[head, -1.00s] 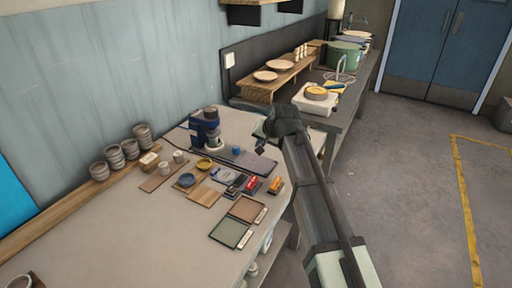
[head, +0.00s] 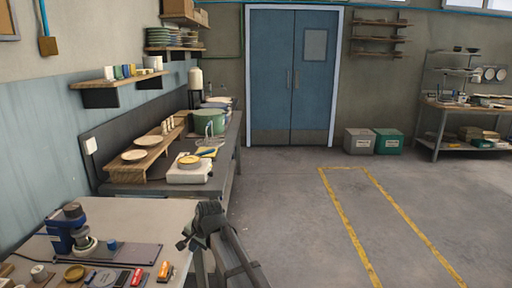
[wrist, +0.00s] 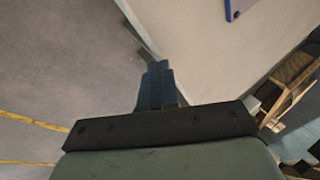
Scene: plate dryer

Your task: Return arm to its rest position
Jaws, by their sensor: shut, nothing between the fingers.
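My gripper (head: 184,243) is at the right edge of the pale worktable (head: 150,215) in the head view, at the end of my dark arm. In the wrist view my gripper (wrist: 158,68) has its two dark fingers together, with nothing between them. The fingers point toward the table's edge, with the pale table top (wrist: 200,50) beyond and grey floor (wrist: 50,60) to the left. Whether the gripper touches the table cannot be told.
A blue device (head: 68,232) and small tools stand on the near table. Behind is a dark counter (head: 215,180) with a white scale (head: 190,172), a plate shelf (head: 150,150) and a green pot (head: 209,122). The floor (head: 300,220) to the right is clear.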

